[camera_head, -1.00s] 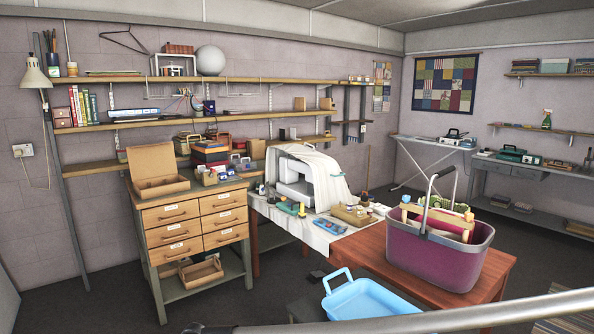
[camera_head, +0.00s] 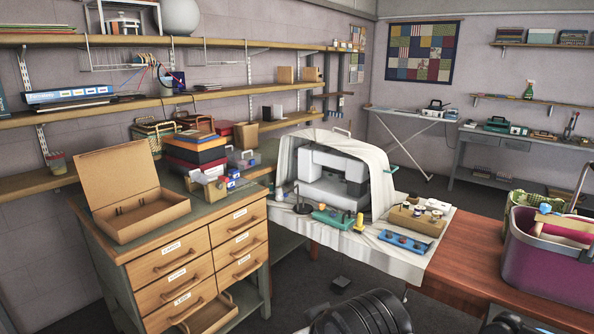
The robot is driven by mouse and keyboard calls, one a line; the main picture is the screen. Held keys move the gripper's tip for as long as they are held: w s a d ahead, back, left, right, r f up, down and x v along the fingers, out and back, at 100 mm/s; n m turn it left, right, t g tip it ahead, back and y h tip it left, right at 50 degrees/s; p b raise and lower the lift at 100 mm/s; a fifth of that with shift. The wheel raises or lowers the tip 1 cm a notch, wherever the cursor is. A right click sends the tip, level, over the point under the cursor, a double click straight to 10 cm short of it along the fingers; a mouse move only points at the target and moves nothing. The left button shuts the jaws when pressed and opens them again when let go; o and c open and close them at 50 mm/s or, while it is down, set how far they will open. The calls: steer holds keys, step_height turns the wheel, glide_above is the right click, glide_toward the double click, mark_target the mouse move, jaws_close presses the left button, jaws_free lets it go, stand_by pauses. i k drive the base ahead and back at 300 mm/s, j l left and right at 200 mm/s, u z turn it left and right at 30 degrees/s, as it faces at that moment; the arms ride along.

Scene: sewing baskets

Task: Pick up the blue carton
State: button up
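Small blue-and-white items (camera_head: 232,183) stand at the front right of the wooden drawer cabinet's top, close to a stack of boxes (camera_head: 195,158). The stack shows red, dark and orange-brown layers. A small blue item is the closest match to a blue carton, but it is too small to be sure of its shape. Dark rounded parts of my arm show at the bottom edge, well in front of the cabinet and apart from these items. My gripper's fingers are not visible.
An open brown cardboard box (camera_head: 140,215) takes the cabinet's left side. A covered sewing machine (camera_head: 330,178) stands right of it, with a blue tray (camera_head: 405,241) and small tools in front. A purple basket (camera_head: 550,262) stands on the wooden table at right.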

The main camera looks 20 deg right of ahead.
mark_target(231, 184)
steer(key=i+j+z, duration=0.15)
steer(key=i+j, duration=0.1)
steer(key=i, duration=0.3)
steer(key=i+j, duration=0.15)
steer(key=i, duration=0.25)
steer(key=i+j, duration=0.1)
steer(key=i, duration=0.3)
steer(key=i+l, duration=0.1)
steer(key=l, duration=0.35)
steer(key=i+l, duration=0.1)
steer(key=l, duration=0.35)
steer(key=i+l, duration=0.15)
steer(key=l, duration=0.3)
steer(key=i+l, duration=0.1)
steer(key=l, duration=0.35)
steer(key=i+l, duration=0.1)
steer(key=l, duration=0.75)
